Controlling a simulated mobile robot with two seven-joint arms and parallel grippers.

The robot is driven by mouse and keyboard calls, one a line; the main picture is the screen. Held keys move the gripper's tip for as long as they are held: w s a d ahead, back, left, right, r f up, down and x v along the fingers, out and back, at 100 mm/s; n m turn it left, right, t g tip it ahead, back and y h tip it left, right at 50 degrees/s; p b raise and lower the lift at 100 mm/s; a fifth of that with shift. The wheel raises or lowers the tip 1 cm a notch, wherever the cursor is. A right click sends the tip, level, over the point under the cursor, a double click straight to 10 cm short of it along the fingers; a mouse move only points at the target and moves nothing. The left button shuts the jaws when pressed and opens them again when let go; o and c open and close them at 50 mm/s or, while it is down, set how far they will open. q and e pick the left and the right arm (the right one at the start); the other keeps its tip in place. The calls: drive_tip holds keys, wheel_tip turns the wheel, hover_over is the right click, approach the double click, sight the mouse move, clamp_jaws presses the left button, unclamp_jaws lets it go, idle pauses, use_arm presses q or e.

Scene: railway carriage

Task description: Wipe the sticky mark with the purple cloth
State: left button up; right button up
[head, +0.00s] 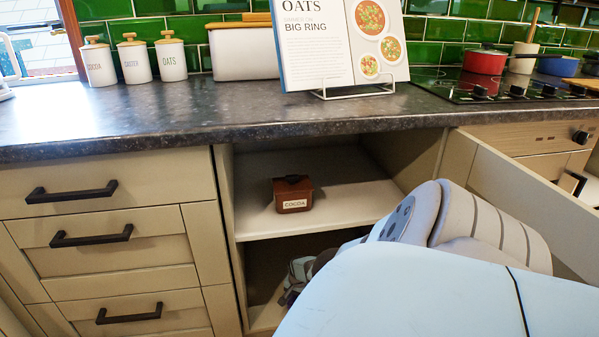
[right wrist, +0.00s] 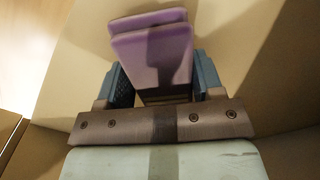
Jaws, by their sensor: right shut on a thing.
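The purple cloth (right wrist: 155,48) shows in the right wrist view as a folded pad between the two blue-grey fingers of my right gripper (right wrist: 162,80). The gripper is shut on it, close to a pale beige surface. In the head view my right arm comes in from the lower right and reaches into the lower space of the open cupboard (head: 243,222). The cloth cannot be made out there, as the arm and the shelf hide much of that space. I see no sticky mark in either view. My left gripper is not in view.
The open cupboard door (head: 525,195) stands out on the right. The worktop (head: 200,110) overhangs above, with canisters, a recipe book (head: 325,50) and a hob (head: 500,88).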

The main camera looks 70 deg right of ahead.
drive_tip(key=shift+w+d+f+b, duration=0.25)
drive_tip(key=shift+w+d+b, duration=0.2)
drive_tip(key=shift+d+b, duration=0.15)
drive_tip(key=shift+d+r, duration=0.1)
drive_tip(key=shift+r, duration=0.2)
drive_tip(key=shift+s+a+r+p, duration=0.1)
drive_tip(key=shift+s+a+p, duration=0.4)
drive_tip(key=shift+a+p, duration=0.55)
drive_tip(key=shift+s+a+p, duration=0.35)
drive_tip(key=shift+s+p, duration=0.1)
drive_tip(key=shift+p, duration=0.3)
drive_tip(key=shift+s+a+f, duration=0.15)
drive_tip(key=shift+a+f, duration=0.1)
drive_tip(key=s+a+p, duration=0.1)
drive_tip(key=a+p, duration=0.1)
drive_tip(key=p, duration=0.1)
drive_tip(key=shift+s+a+r, duration=0.1)
drive_tip(key=shift+s+a, duration=0.4)
drive_tip(key=shift+a, duration=0.1)
